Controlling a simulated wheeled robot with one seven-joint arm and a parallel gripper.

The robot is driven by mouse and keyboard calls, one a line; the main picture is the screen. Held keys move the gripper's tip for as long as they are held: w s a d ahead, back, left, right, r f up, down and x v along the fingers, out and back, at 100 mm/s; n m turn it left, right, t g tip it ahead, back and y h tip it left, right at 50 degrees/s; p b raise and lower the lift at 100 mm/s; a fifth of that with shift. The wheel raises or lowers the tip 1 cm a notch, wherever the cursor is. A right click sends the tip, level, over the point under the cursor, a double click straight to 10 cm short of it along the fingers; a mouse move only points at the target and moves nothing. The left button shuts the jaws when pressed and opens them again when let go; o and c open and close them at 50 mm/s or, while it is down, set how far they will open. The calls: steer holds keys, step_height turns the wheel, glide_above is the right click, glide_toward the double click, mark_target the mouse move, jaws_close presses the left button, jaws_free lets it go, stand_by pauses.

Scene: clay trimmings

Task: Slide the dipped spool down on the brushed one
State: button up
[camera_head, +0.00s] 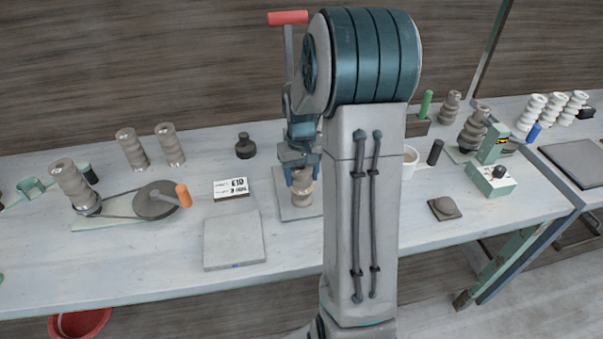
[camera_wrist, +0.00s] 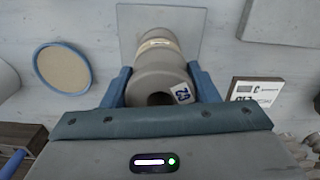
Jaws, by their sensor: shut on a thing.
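My gripper (camera_head: 301,168) is shut on a grey-brown spool (camera_wrist: 157,75), one finger on each side. The spool has a small numbered white label near its open top. A cream band (camera_wrist: 157,44) circles it farther down in the wrist view. Below the gripper in the head view, spool-like body (camera_head: 302,198) stands over a square grey slab (camera_head: 288,212). I cannot tell whether it is the held spool's lower part or a second spool under it. My arm hides the right side of this spot. Which spool is dipped or brushed does not show clearly.
A number card (camera_head: 231,188) lies left of the slab, with a bare grey tile (camera_head: 235,240) in front. A white cup (camera_head: 410,156) and dark cylinder (camera_head: 435,152) stand to the right. Ribbed spools (camera_head: 132,150) stand at the back left. The front bench edge is clear.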

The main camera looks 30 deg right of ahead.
steer(key=shift+f+b, duration=0.45)
steer(key=shift+f, duration=0.2)
steer(key=shift+f, duration=0.1)
steer(key=o, duration=1.2)
